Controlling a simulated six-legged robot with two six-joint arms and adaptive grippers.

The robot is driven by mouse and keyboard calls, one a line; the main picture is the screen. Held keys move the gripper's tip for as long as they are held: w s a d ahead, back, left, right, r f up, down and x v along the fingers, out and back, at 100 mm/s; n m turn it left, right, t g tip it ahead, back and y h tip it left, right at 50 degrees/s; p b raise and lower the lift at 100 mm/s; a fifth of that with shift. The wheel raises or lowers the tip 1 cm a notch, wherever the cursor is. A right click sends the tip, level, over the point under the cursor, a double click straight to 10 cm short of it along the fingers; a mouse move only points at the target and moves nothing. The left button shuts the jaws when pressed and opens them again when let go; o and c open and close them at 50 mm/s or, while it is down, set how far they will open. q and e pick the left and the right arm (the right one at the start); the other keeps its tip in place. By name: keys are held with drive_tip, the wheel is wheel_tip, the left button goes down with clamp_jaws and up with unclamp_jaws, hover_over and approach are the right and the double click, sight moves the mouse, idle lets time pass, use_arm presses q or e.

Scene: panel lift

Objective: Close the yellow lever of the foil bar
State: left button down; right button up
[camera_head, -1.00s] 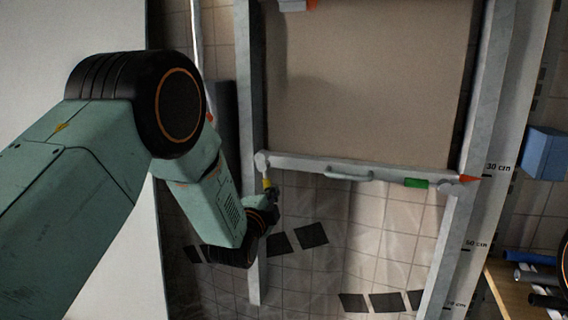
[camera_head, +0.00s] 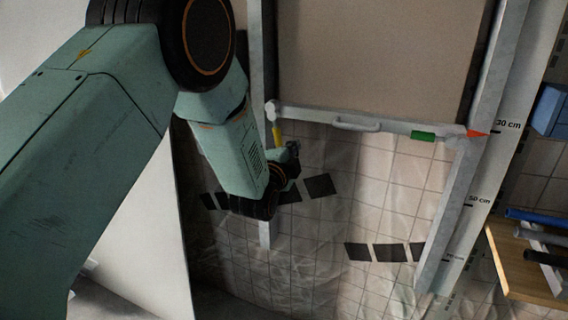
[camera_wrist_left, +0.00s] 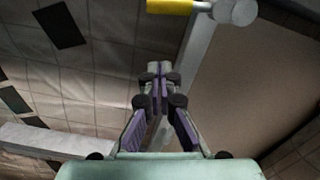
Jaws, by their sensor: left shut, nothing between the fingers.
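The foil bar (camera_head: 390,127) runs across under the brown panel, with a small grip handle, a green section and a red pointer at its right end. Its yellow lever (camera_head: 277,136) hangs down from the pivot at the bar's left end. My left gripper (camera_head: 292,152) is just below and right of the lever, apparently apart from it. In the left wrist view, the gripper (camera_wrist_left: 158,70) is shut and empty, and the yellow lever (camera_wrist_left: 168,6) shows at the top edge, beyond the fingertips. My right gripper is not in view.
The brown panel (camera_head: 375,50) sits between grey rails, the right one (camera_head: 440,225) beside a centimetre scale. Creased, tiled-looking foil (camera_head: 330,240) with black patches hangs below the bar. A wooden shelf (camera_head: 525,265) with several rods and a blue box (camera_head: 550,110) are at right.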

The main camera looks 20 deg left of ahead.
use_arm(q)
drive_tip(key=s, duration=0.7)
drive_tip(key=shift+s+a, duration=0.2)
drive_tip(key=shift+s, duration=0.15)
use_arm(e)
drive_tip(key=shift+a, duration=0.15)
use_arm(q)
drive_tip(key=s+f+n+g, duration=0.55)
drive_tip(key=s+f, duration=0.25)
drive_tip(key=f, duration=0.3)
drive_tip(key=s+f+n+g, duration=0.4)
drive_tip(key=s+f+n, duration=0.25)
drive_tip(key=f, duration=0.45)
drive_tip(key=s+f+n+g+b, duration=0.1)
drive_tip(key=s+f, duration=0.3)
drive_tip(key=s, duration=0.5)
drive_tip(key=s+f+n+g, duration=0.1)
drive_tip(key=s+f+g, duration=0.3)
drive_tip(key=s, duration=0.5)
drive_tip(key=s+a+f+n+g+b, duration=0.1)
drive_tip(key=s+f+g, duration=0.2)
drive_tip(key=s+f, duration=0.3)
drive_tip(key=s, duration=0.4)
drive_tip(key=shift+f+h+b, duration=0.2)
drive_tip(key=shift+h+b, duration=0.1)
drive_tip(key=shift+b, duration=0.05)
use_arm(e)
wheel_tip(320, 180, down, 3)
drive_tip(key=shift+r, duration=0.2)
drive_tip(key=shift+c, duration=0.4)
